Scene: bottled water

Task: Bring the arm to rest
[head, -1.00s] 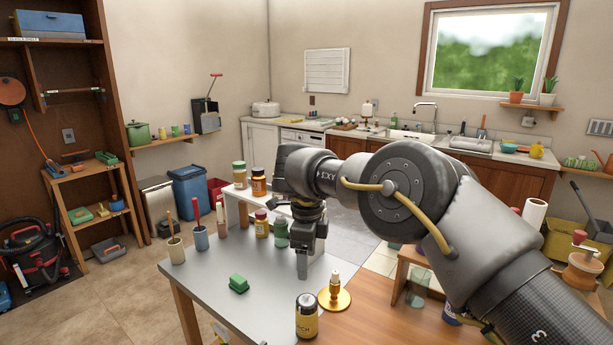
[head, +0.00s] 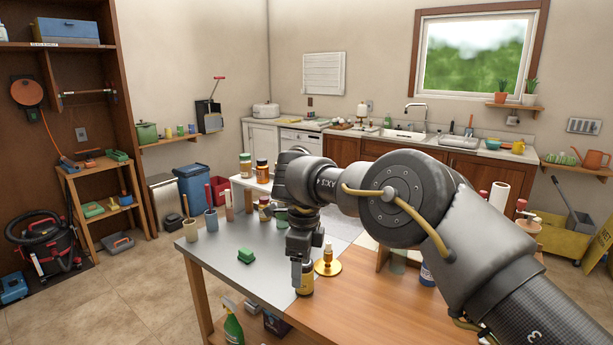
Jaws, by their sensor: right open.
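My right arm comes in from the right, and its gripper (head: 297,276) points down over the front part of the table (head: 225,262). The jaws are open. The gripper overlaps a dark bottle with a yellow label (head: 307,282) in the picture and partly hides it. I cannot tell whether they touch. My left gripper is not in view.
A green block (head: 246,256) lies on the grey tabletop. Several cups and jars stand along the table's far side, partly behind my arm. A green spray bottle (head: 233,328) is below the front edge.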

